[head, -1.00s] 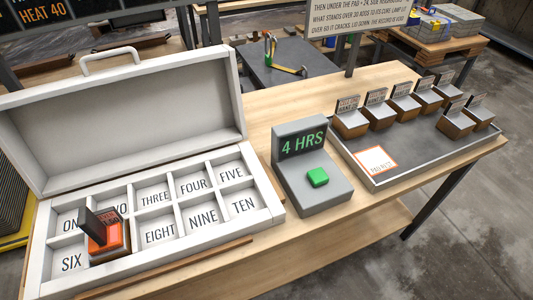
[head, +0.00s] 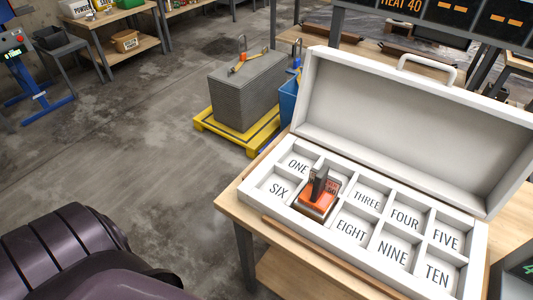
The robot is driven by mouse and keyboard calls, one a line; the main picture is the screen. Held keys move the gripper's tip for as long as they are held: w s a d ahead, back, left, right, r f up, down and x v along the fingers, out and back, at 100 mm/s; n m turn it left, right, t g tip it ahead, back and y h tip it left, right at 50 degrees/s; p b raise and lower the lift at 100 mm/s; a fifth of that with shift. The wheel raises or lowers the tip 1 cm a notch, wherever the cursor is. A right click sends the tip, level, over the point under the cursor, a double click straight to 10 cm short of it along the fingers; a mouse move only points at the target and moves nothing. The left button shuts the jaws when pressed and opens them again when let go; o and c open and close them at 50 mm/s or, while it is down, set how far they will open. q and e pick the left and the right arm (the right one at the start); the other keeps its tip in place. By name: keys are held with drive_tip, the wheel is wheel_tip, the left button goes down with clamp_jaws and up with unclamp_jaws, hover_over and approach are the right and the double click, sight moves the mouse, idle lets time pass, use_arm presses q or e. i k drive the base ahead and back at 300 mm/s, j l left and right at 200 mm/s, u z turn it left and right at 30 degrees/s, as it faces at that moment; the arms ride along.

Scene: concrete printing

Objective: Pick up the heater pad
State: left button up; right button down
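An orange block with a dark upright plate or handle (head: 317,203) sits in the open white case (head: 297,225), in the front-row compartment between SIX and EIGHT. It looks like the heater pad, but I cannot confirm this. It partly hides the compartment behind it. The case's other compartments, labelled ONE, THREE to SIX and EIGHT to TEN, look empty. A dark link of my own arm shows at the lower left. Neither gripper is in view, and nothing touches the orange block.
The case stands on a wooden table (head: 232,205), its lid open at the back. A grey concrete block (head: 245,95) with a small orange and yellow device on top stands on a yellow pallet (head: 222,135). A blue bin (head: 288,100) is beside it.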

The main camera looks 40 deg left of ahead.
sight(314, 195)
drive_tip(key=j+u, duration=0.1)
drive_tip(key=u, duration=0.4)
drive_tip(key=k+l+u, duration=0.2)
drive_tip(key=i+l, duration=0.05)
drive_tip(key=i, duration=0.05)
